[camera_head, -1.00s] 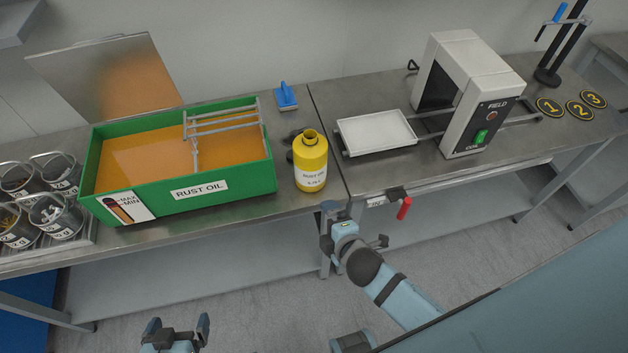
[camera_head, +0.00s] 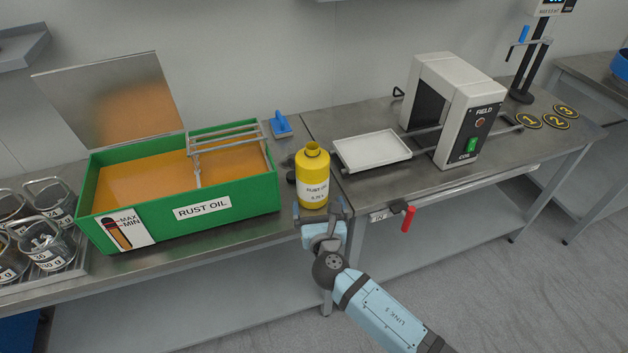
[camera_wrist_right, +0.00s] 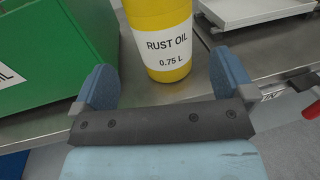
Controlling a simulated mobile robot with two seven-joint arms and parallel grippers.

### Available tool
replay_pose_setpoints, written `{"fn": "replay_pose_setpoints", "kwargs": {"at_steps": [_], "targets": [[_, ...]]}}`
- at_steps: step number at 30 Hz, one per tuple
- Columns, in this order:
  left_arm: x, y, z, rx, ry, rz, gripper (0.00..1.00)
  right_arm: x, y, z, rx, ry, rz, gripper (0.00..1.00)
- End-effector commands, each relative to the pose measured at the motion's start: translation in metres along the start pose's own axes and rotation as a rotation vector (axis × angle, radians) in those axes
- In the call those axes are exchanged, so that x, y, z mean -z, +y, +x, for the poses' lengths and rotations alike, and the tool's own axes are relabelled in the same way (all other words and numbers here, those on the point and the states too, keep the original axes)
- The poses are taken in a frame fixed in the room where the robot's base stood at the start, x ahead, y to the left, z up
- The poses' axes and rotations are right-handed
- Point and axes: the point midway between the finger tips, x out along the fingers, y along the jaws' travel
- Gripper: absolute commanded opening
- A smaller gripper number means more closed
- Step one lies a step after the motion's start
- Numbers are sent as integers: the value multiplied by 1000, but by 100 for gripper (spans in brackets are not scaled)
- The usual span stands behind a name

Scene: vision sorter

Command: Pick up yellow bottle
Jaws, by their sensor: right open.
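The yellow bottle (camera_head: 312,164) stands upright on the metal table, right of the green tank, with a white rust oil label facing me. My right gripper (camera_head: 323,208) is in front of the bottle with its fingers spread. In the right wrist view, the bottle (camera_wrist_right: 162,22) is ahead, roughly between the two open fingers of my right gripper (camera_wrist_right: 163,84) and beyond their tips. I cannot tell whether any finger touches it. My left gripper is not in view.
The green tank (camera_head: 240,196) of rust oil stands close left of the bottle. A white tray (camera_head: 372,150) and the field coil machine (camera_head: 468,125) are to the right. A red handle (camera_head: 408,218) sticks out at the table's front edge. Metal baskets (camera_head: 50,252) stand at the far left.

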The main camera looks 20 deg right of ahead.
Motion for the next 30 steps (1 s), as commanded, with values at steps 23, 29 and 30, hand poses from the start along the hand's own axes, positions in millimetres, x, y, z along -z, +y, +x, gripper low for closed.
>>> {"fn": "replay_pose_setpoints", "kwargs": {"at_steps": [23, 29, 30], "targets": [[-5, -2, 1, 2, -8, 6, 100, -1, -2, 97, 1, 2, 4, 100], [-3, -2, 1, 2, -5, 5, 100, 0, -2, 100, 0, 2, 4, 100], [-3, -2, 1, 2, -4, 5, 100, 0, -2, 100, 0, 2, 4, 100]]}}
